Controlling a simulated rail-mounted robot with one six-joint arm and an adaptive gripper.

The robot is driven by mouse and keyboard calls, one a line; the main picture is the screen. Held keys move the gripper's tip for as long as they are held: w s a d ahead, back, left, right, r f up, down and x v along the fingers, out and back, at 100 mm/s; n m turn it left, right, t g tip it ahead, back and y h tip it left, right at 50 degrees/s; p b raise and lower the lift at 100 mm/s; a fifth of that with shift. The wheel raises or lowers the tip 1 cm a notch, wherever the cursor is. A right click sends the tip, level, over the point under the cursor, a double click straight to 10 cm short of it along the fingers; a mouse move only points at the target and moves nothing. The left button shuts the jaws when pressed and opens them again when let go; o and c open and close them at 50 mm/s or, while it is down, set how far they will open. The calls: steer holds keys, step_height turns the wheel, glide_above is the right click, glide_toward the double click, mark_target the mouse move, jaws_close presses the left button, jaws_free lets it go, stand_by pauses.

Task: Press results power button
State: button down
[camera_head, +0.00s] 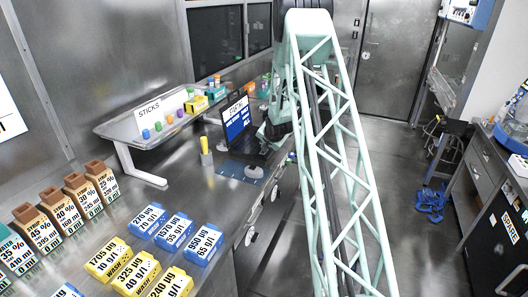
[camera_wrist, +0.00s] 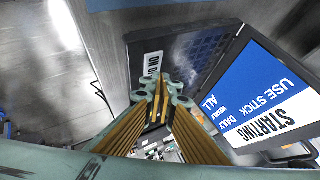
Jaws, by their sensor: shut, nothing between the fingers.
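A black laptop (camera_head: 238,122) stands open on the steel bench, with a blue and white screen. In the wrist view its screen (camera_wrist: 258,92) reads "STARTING" and "USE STICK", with smaller words below. A white label starting "ON O" (camera_wrist: 152,68) lies on its dark keyboard base (camera_wrist: 172,45); the rest of the label is hidden or unclear. My gripper (camera_wrist: 160,98) is shut and empty, with its fingertips close to that label. I cannot tell whether they touch the base. In the head view my gripper (camera_head: 272,130) is beside the laptop's right side, partly hidden by my arm.
A raised shelf marked "STICKS" (camera_head: 150,113) holds several coloured sticks left of the laptop. A yellow-handled item (camera_head: 206,152) and a mouse (camera_head: 253,172) are in front. Blue boxes (camera_head: 175,230) and yellow boxes (camera_head: 135,275) stand nearer. The floor to the right is partly open.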

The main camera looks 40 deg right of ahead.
steer(key=shift+r, duration=0.4)
steer(key=shift+r+p, duration=1.55)
steer(key=shift+r, duration=0.8)
